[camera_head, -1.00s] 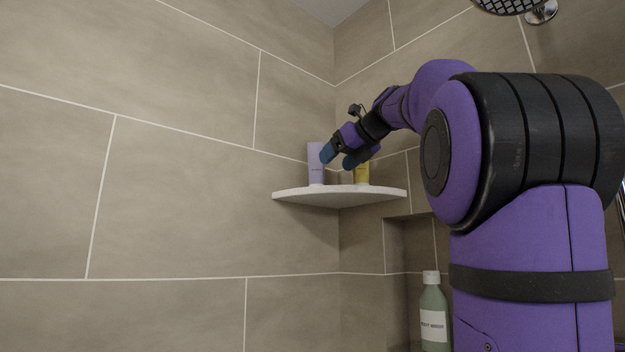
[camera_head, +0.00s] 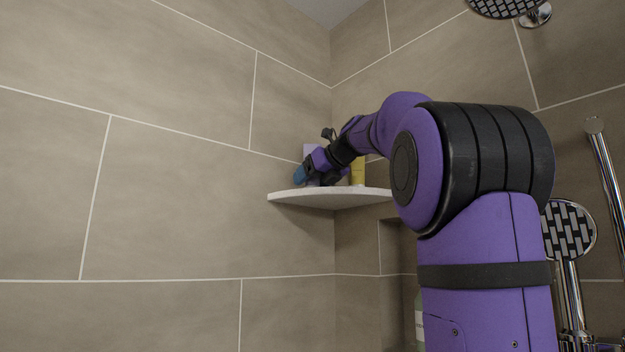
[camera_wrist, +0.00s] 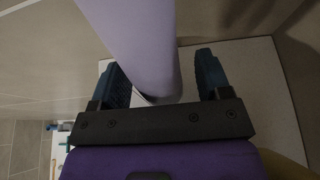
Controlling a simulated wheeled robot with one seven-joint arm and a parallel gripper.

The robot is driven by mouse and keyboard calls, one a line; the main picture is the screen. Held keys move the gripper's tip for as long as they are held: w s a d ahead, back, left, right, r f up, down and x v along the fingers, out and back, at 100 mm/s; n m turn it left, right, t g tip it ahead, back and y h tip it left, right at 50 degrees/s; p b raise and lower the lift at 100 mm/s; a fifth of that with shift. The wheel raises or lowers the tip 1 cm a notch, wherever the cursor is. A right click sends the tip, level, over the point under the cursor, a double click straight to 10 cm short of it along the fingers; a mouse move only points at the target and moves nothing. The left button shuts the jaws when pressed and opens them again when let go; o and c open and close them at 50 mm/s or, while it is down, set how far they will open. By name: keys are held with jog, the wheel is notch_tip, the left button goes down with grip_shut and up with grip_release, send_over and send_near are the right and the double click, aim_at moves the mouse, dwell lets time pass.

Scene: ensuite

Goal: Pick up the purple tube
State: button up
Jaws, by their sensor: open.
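The purple tube (camera_wrist: 138,45) is pale lilac and stands on the white corner shelf (camera_head: 300,199). In the wrist view it lies between the two blue fingertips of my gripper (camera_wrist: 162,75), nearer the left finger, with a gap on the right. In the head view my gripper (camera_head: 311,177) is in front of the tube, and only the tube's upper part (camera_head: 310,150) shows clearly. My gripper is open and low, close above the shelf. I cannot tell whether the left finger touches the tube.
A yellow tube (camera_head: 358,172) stands on the shelf just right of my gripper. Tiled walls close in behind the shelf. A green bottle (camera_head: 419,320) in the niche below is mostly hidden by my arm. A shower head (camera_head: 568,230) and chrome bars are at the right.

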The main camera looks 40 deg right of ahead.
jog(key=c, duration=1.1)
jog(key=shift+r, duration=0.15)
